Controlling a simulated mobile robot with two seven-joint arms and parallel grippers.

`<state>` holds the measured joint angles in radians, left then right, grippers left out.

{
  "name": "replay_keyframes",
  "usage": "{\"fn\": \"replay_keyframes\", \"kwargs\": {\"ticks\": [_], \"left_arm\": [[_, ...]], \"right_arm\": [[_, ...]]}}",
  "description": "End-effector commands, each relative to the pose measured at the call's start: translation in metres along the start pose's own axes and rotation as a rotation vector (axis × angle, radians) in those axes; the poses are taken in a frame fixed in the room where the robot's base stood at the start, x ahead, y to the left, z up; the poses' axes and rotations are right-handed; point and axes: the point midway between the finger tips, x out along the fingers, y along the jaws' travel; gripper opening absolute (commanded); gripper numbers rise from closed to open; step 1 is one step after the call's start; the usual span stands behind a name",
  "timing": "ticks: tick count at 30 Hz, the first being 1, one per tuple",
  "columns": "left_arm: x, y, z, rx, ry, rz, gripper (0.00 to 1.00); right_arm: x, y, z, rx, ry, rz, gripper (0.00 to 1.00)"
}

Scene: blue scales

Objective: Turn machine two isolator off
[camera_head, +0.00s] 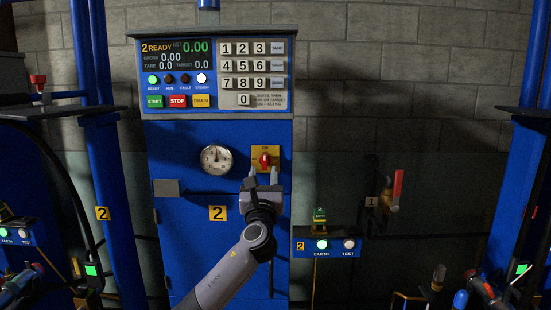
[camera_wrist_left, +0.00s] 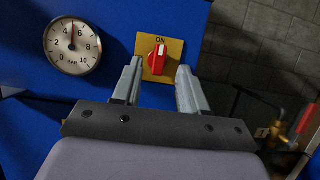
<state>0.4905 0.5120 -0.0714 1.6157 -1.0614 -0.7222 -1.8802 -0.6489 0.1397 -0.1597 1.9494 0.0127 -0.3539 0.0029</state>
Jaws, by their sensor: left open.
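The machine two isolator is a red rotary knob (camera_head: 264,160) on a yellow plate (camera_head: 276,157) on the front of the blue cabinet marked 2. In the left wrist view the red knob (camera_wrist_left: 158,58) stands upright, its white mark up toward the word ON on the yellow plate (camera_wrist_left: 174,47). My left gripper (camera_head: 262,176) is open just below and in front of the knob. In the left wrist view its fingertips (camera_wrist_left: 160,70) stand apart to either side of the knob, with no visible contact. My right gripper is not in view.
A round pressure gauge (camera_head: 216,160) is left of the isolator. Above is a control panel with a keypad (camera_head: 252,74) and a READY display (camera_head: 176,56). A blue EARTH/TEST box (camera_head: 335,247) and a red-handled valve (camera_head: 397,190) are to the right. Blue posts stand at both sides.

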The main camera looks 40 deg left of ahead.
Motion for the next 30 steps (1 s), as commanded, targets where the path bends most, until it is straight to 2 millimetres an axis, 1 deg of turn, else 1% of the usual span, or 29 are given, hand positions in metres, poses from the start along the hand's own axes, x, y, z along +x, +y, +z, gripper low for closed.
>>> {"fn": "replay_keyframes", "kwargs": {"ticks": [5,12,18,24,30], "left_arm": [[0.012,0.001,0.002,0.004,-0.003,0.002,0.43],[0.042,0.000,0.002,0.001,-0.002,0.002,0.43],[0.061,0.000,0.001,0.001,-0.001,0.002,0.43],[0.070,0.000,0.001,0.002,-0.001,-0.001,0.43],[0.071,0.000,0.001,0.002,-0.001,-0.001,0.43]], "right_arm": [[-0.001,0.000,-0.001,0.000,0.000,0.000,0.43],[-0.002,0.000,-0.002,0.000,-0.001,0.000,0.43],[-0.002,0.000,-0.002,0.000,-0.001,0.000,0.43],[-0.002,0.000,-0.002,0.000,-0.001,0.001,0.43],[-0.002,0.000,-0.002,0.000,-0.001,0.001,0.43]]}}
